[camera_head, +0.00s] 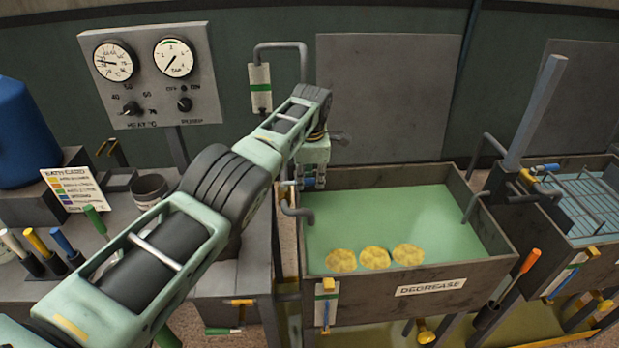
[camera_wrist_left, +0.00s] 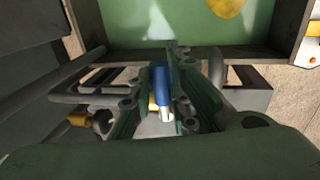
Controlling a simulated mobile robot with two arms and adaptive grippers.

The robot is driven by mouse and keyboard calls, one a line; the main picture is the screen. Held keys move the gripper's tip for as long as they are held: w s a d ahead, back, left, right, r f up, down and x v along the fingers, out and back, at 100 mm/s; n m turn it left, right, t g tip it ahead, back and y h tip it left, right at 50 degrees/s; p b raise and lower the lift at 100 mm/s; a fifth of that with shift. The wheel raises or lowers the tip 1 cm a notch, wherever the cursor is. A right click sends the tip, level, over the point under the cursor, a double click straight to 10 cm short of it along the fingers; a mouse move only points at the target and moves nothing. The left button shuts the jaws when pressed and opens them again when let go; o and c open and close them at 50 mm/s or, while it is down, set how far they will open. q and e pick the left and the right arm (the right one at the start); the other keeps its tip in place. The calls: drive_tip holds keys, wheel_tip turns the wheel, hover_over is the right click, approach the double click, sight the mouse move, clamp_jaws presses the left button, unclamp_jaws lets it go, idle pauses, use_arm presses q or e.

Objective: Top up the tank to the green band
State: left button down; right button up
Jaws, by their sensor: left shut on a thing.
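The tank (camera_head: 415,287) labelled DEGREASE holds green liquid (camera_head: 390,215) with three yellow patches floating near its front wall. A level gauge (camera_head: 327,288) with a green band is on the tank's front left; its exact reading is too small to tell. My left gripper (camera_head: 312,181) is at the tank's back left corner, by the grey fill pipe (camera_head: 297,209). In the left wrist view my left gripper (camera_wrist_left: 160,100) is shut on a blue valve handle (camera_wrist_left: 161,82), with the fingers on both sides of it. My right gripper is not in view.
A gauge panel (camera_head: 150,75) with two dials stands behind my left arm. A second tank (camera_head: 589,246) with a rack is at the right. An orange-handled tool (camera_head: 530,261) sits at the tank's right corner. Colored handles and a label card (camera_head: 77,190) are at the left.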

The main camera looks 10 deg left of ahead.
use_arm(q)
drive_tip(key=shift+r, duration=0.15)
drive_tip(key=c, duration=1.6)
unclamp_jaws()
drive_tip(key=shift+c, duration=0.2)
drive_tip(key=shift+s+d+r, duration=0.1)
drive_tip(key=shift+r, duration=0.6)
wheel_tip(320, 180, up, 10)
drive_tip(key=s, duration=0.2)
drive_tip(key=shift+d, duration=0.2)
drive_tip(key=shift+r, duration=0.1)
